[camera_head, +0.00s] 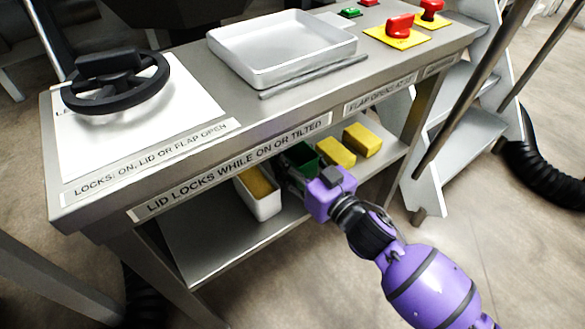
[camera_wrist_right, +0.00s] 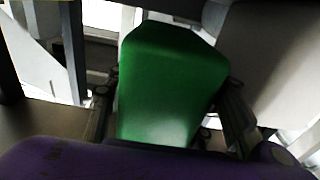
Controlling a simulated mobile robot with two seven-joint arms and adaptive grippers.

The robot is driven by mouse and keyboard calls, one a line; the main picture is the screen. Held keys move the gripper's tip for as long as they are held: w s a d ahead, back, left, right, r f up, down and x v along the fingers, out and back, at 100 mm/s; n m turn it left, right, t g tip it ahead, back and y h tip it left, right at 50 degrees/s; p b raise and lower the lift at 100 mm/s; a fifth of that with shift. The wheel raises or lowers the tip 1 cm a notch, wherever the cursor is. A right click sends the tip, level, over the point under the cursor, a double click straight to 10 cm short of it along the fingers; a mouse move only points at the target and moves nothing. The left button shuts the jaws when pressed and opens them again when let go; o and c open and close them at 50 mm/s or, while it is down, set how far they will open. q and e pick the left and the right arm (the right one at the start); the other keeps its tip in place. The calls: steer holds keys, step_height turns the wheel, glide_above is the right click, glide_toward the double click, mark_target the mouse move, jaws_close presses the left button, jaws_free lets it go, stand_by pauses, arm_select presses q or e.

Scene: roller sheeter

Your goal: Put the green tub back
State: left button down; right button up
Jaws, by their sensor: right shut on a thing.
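The green tub (camera_head: 304,158) is on or just above the lower shelf of the steel table, between a white tub and yellow blocks. In the right wrist view the green tub (camera_wrist_right: 168,85) fills the space between my right gripper's fingers (camera_wrist_right: 165,105), which are closed on its two sides. In the head view my right gripper (camera_head: 296,172) reaches in under the tabletop and partly hides the tub. I cannot tell whether the tub touches the shelf. My left gripper is not in view.
The lower shelf (camera_head: 205,248) also holds a white tub (camera_head: 262,203) with yellow contents and two yellow blocks (camera_head: 335,151). Above, the tabletop carries a black handwheel (camera_head: 118,98), a white tray (camera_head: 282,72) and red knobs (camera_head: 399,27). White steps (camera_head: 460,128) stand to the right.

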mark_target(292, 159)
steer(key=shift+w+f, duration=0.2)
steer(key=shift+f, duration=0.1)
step_height(292, 159, down, 3)
steer(key=shift+w+r+b, duration=0.1)
steer(key=shift+w+b, duration=0.05)
steer(key=shift+b, duration=0.75)
steer(key=shift+f, duration=0.35)
steer(key=shift+r, duration=0.15)
steer(key=o, duration=1.4)
